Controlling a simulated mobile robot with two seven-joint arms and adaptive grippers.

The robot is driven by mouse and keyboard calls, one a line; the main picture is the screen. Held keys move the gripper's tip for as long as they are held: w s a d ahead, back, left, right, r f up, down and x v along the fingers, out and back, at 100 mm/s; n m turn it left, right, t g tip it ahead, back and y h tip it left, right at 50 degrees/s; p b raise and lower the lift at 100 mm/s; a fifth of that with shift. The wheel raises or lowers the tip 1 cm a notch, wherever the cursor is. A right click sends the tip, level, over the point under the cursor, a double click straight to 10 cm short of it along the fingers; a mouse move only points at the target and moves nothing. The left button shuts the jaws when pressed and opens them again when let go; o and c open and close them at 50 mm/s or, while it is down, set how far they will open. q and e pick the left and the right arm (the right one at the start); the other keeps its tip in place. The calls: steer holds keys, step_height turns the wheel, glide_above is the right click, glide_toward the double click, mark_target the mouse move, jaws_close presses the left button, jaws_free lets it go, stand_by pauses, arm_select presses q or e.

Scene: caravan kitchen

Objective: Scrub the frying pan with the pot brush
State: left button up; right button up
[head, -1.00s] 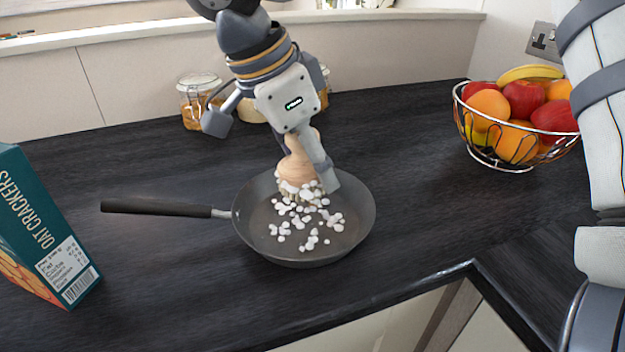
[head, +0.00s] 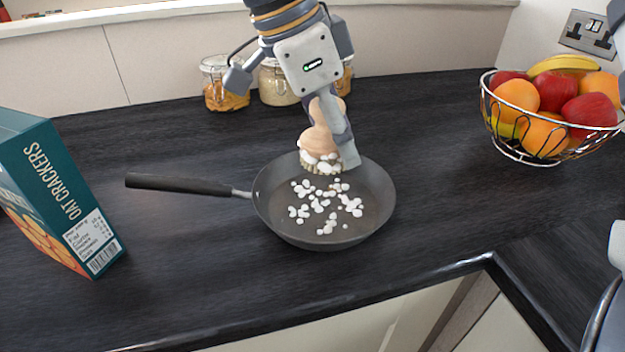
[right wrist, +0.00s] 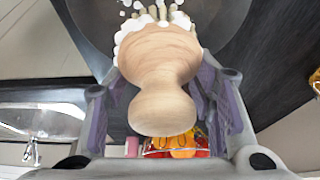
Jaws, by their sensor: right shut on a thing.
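The frying pan (head: 375,213) sits on the dark worktop, its black handle pointing left. White foam blobs (head: 320,207) are scattered over its floor. My right gripper (head: 333,138) is over the far side of the pan, shut on the pot brush (head: 318,141). The brush is nearly upright with its bristles down and foam around its head. I cannot tell whether the bristles touch the pan. In the right wrist view, the brush's wooden handle (right wrist: 161,85) is between the fingers, with the pan (right wrist: 235,25) beyond. My left gripper is not in view.
An oat crackers box (head: 60,190) stands left of the pan handle. Glass jars (head: 222,85) stand at the back. A wire fruit basket (head: 520,150) is at the right. The worktop's front edge (head: 440,273) runs close before the pan; the worktop between pan and basket is clear.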

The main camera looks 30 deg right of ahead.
steer(key=m+g, duration=0.1)
steer(key=m, duration=0.2)
steer(key=shift+s+a+f, duration=0.1)
steer(key=shift+f, duration=0.05)
glide_above(343, 205)
steer(key=a, duration=0.1)
steer(key=shift+w+a+f, duration=0.1)
steer(key=shift+w+f, duration=0.1)
steer(key=shift+f, duration=1.4)
steer(key=shift+w+a+f, duration=0.1)
steer(key=shift+w+f, duration=0.1)
steer(key=shift+f, duration=1.4)
steer(key=shift+f, duration=0.75)
